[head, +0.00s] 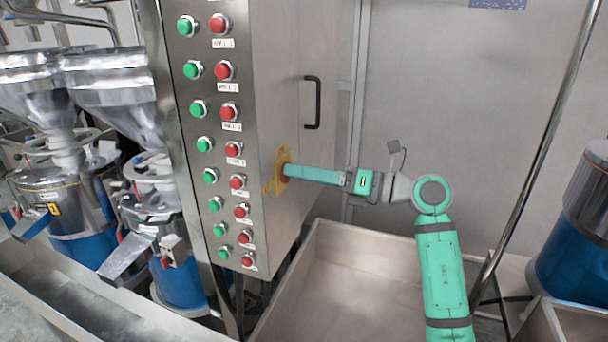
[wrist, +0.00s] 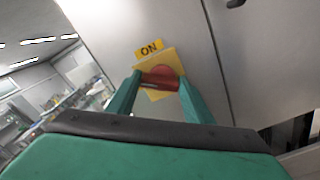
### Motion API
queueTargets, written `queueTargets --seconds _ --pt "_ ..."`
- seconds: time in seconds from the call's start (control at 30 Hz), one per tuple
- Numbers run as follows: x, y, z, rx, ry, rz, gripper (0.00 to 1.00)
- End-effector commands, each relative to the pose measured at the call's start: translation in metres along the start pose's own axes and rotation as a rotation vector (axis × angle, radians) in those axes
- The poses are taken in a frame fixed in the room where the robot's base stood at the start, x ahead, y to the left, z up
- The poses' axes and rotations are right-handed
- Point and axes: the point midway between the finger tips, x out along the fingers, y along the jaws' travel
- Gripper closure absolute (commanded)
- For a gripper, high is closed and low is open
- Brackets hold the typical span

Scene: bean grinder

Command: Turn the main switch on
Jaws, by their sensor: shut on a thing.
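The main switch is a red knob on a yellow plate on the side of the steel control cabinet. In the wrist view the red knob (wrist: 160,77) sits between my two green fingers, with the yellow plate (wrist: 172,58) behind it and a yellow "ON" label (wrist: 149,48) above. In the head view the yellow plate (head: 270,183) is partly hidden behind my gripper (head: 288,170). My gripper is shut on the red knob, with a finger on its left and right sides. The knob's exact turn angle is hard to read.
The control cabinet (head: 262,60) has columns of green and red buttons on its front and a black door handle (head: 318,103) above my gripper. A steel trough (head: 340,270) lies below. Grinders (head: 110,110) stand left, a blue drum (head: 570,250) right.

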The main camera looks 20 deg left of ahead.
Motion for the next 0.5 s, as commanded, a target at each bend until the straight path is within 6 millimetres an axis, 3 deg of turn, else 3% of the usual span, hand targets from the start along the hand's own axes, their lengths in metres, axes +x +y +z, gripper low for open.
queueTargets --seconds 0.5 --pt "-0.0025 -0.0041 0.0005 0.490 0.001 -0.005 0.76"
